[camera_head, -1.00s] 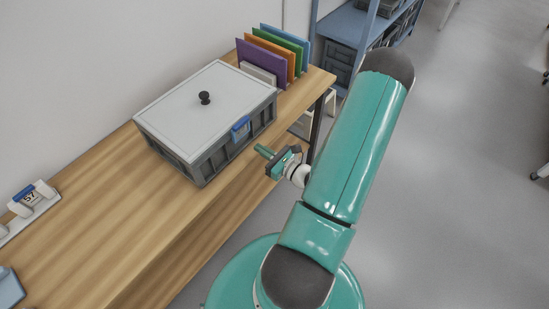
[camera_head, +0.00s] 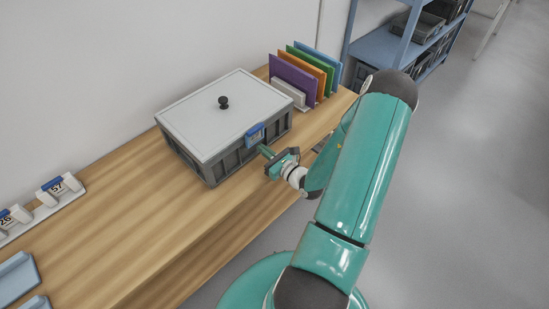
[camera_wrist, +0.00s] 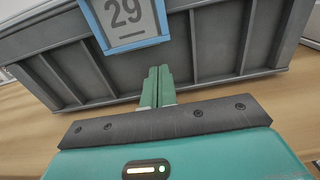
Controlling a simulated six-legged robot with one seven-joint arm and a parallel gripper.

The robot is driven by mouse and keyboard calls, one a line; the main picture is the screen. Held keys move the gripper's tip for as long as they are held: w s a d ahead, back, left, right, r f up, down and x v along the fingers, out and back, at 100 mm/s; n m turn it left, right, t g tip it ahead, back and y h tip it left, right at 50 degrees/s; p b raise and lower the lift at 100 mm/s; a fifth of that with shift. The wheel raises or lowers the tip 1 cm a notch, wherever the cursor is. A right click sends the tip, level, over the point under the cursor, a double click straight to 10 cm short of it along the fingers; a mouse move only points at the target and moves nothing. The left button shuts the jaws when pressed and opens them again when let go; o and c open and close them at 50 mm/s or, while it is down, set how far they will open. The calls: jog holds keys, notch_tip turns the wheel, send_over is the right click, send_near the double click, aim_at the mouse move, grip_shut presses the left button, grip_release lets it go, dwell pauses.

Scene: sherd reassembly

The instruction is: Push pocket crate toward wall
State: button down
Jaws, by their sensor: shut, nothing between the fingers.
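The pocket crate (camera_head: 232,160) is a dark grey box with a white lid (camera_head: 226,110) and a black knob, standing on the wooden table close to the wall. A blue-framed label (camera_head: 255,136) sits on its front side; in the wrist view the label (camera_wrist: 127,12) reads 29. My gripper (camera_head: 262,149) is at the crate's front side, just below and right of the label. In the wrist view its green fingers (camera_wrist: 158,75) are together, with nothing between them, pointing at the ribbed crate wall (camera_wrist: 215,45). I cannot tell whether the fingertips touch the wall.
A rack of coloured panels (camera_head: 305,75) stands just right of the crate. White numbered holders (camera_head: 60,188) and blue trays (camera_head: 16,276) lie at the table's left. Bare table (camera_head: 140,215) lies left of the crate. The wall (camera_head: 150,50) is behind.

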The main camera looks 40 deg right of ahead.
jog(key=w, duration=0.8)
jog(key=shift+a, duration=0.1)
